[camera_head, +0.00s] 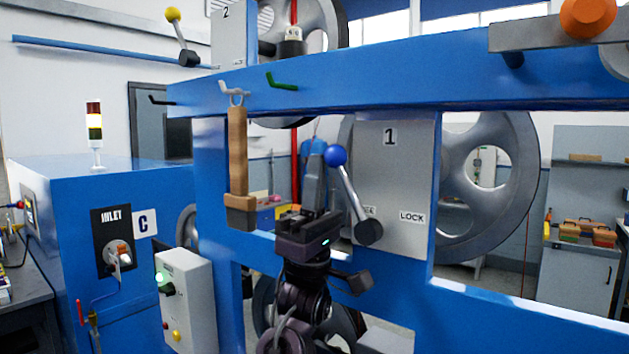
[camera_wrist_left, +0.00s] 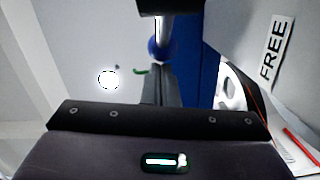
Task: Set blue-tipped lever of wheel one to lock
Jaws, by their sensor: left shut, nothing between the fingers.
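The lever of wheel one has a blue ball tip (camera_head: 336,155) and a grey shaft rising up and left from a dark pivot (camera_head: 369,232) on the grey plate (camera_head: 395,180) marked 1. It leans to the FREE side, away from the LOCK label (camera_head: 412,217). The FREE label is partly hidden in the head view and readable in the wrist view (camera_wrist_left: 275,50). My left gripper (camera_head: 314,150) is shut and empty, upright just left of the ball. In the wrist view the ball (camera_wrist_left: 162,48) shows close beyond the fingertips (camera_wrist_left: 160,70); contact cannot be told. My right gripper is out of view.
A wooden-handled tool (camera_head: 238,150) hangs from a hook on the blue frame (camera_head: 330,85), left of my gripper. Wheel one (camera_head: 520,190) stands behind the plate. A yellow-tipped lever (camera_head: 172,14) is at the upper left. A control box (camera_head: 190,300) stands lower left.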

